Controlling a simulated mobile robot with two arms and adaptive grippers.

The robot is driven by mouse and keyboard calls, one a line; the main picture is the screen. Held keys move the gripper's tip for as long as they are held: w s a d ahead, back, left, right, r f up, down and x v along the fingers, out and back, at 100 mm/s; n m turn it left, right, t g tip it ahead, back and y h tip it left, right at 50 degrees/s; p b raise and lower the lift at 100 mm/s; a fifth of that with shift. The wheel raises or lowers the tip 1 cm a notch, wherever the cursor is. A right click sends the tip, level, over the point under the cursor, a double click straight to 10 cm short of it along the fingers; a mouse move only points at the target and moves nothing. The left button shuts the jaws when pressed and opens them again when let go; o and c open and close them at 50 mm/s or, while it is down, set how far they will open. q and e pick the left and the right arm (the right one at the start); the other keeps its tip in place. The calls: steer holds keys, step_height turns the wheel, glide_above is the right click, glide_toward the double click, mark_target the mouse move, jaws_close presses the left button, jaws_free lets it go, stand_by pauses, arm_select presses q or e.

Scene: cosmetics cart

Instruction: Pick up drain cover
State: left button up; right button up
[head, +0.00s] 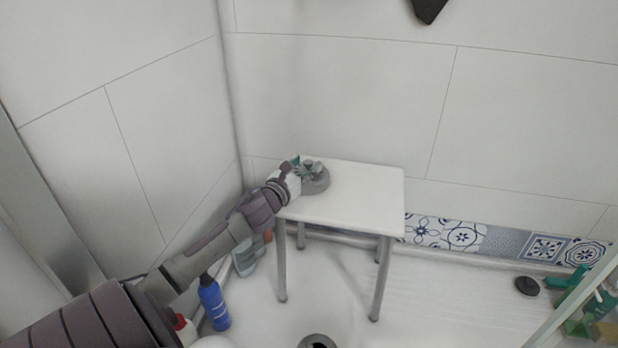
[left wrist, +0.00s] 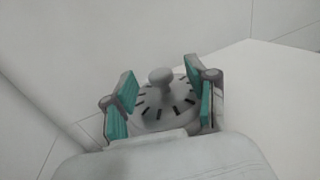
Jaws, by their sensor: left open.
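The drain cover (head: 318,184) is a round grey disc on the far left part of the white stool top. My right gripper is not in view.
The white stool (head: 365,195) stands near the tiled corner, its right part bare. A blue bottle (head: 213,303) stands on the floor at left. A drain hole (head: 317,342) is in the floor at the front. A dark round disc (head: 527,286) and green items (head: 590,300) are at right.

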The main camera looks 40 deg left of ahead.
arm_select(q)
steer(key=shift+w+a+r, duration=0.1)
steer(key=shift+w, duration=0.2)
steer(key=shift+c, duration=0.3)
jaws_close()
